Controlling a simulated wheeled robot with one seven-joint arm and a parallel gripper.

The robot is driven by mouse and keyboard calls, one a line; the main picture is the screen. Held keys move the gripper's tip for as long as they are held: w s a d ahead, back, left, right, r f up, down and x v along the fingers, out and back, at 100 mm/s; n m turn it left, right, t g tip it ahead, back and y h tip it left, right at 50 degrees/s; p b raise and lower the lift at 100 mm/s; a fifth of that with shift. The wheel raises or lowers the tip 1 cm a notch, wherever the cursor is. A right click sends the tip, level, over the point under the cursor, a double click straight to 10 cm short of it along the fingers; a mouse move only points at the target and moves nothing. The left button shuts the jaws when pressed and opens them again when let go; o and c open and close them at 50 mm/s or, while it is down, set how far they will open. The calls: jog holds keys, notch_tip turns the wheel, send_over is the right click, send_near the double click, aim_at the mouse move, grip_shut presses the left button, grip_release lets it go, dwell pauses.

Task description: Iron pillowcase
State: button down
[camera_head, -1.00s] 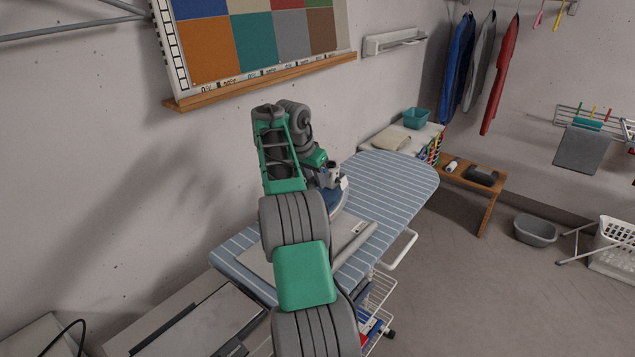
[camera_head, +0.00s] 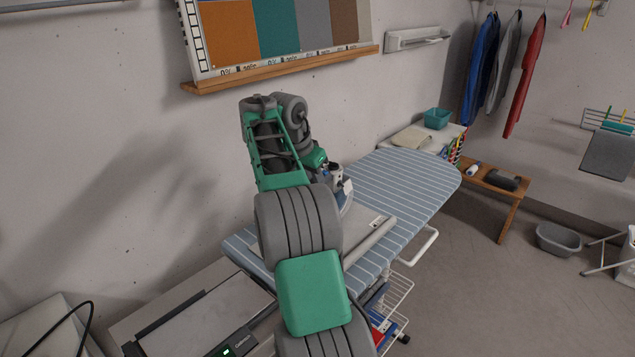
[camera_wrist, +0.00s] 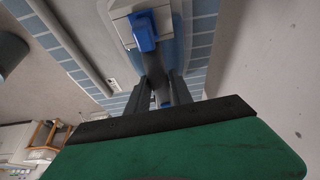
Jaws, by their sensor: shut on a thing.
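My gripper (camera_wrist: 162,92) is shut on the dark handle of an iron (camera_wrist: 145,32); the iron has a pale grey and blue body. In the head view the iron (camera_head: 346,192) shows only partly, behind my arm, over the middle of the striped blue ironing board (camera_head: 405,180). A flat pale grey cloth, seemingly the pillowcase (camera_head: 375,222), lies on the board; my arm hides much of it. It also shows beside the iron in the wrist view (camera_wrist: 88,35). I cannot tell whether the iron's sole touches it.
A wall is close behind the board. A white wire rack (camera_head: 397,295) is under the board. A low machine (camera_head: 205,320) stands at the front left. A wooden bench (camera_head: 505,185) and grey basin (camera_head: 560,240) are at the right.

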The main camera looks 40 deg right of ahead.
jog(key=shift+s+a+b, duration=0.15)
jog(key=shift+a+b, duration=0.2)
jog(key=shift+a, duration=1.1)
jog(key=shift+s+a+b, duration=0.15)
jog(key=shift+a+b, duration=0.15)
jog(key=shift+a, duration=1.1)
jog(key=shift+s+a+b, duration=0.15)
jog(key=shift+a+b, duration=0.2)
jog(key=shift+a, duration=1.1)
jog(key=a, duration=0.7)
jog(key=shift+s+a, duration=0.15)
jog(key=shift+s, duration=0.3)
jog(key=shift+r, duration=0.1)
notch_tip(320, 180, up, 4)
jog(key=p, duration=0.3)
jog(key=shift+f+p, duration=0.2)
jog(key=shift+p, duration=0.2)
